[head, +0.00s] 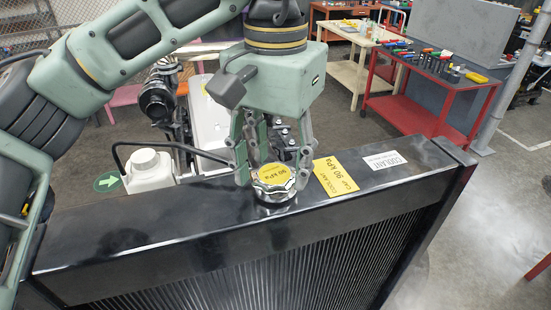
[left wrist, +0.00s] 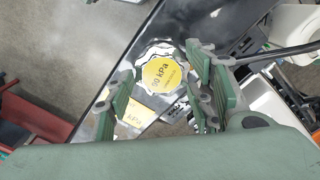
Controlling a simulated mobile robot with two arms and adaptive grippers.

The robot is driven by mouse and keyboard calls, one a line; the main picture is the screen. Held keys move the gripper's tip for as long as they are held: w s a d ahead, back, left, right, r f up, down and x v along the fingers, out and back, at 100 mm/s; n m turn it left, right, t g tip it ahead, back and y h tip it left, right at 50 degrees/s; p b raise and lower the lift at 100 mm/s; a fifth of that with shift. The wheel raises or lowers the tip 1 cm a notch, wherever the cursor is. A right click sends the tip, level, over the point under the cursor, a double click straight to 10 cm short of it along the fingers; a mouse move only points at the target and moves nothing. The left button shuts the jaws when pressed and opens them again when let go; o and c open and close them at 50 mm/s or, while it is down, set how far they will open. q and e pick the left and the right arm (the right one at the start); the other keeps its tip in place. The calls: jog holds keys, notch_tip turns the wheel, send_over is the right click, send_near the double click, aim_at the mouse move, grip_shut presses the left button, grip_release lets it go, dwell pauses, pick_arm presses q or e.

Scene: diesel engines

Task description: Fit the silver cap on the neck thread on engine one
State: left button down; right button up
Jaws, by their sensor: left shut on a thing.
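The silver cap (head: 274,184) has a ridged rim and a yellow top marked 90 kPa. It is at the filler neck on the black radiator top, with a silver rim (head: 277,208) showing below it. Whether it is seated on the thread or just above it I cannot tell. My left gripper (head: 272,177) points down and is shut on the cap, with fingers on either side of it. In the left wrist view, the cap (left wrist: 161,71) shows beyond the fingers of my left gripper (left wrist: 160,98). My right gripper is not in view.
The black radiator top (head: 130,240) carries a yellow cap label (head: 336,177) and a white COOLANT label (head: 384,160). A white bottle (head: 148,171) stands behind it at the left, beside engine parts. A red tool cart (head: 430,100) and a wooden bench (head: 350,65) stand farther back.

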pick_arm(q)
jog(key=shift+f+m, duration=0.25)
jog(key=shift+m, duration=0.05)
jog(key=c, duration=1.2)
grip_release()
jog(key=o, duration=0.5)
jog(key=shift+w, duration=0.1)
jog(key=shift+r, duration=0.1)
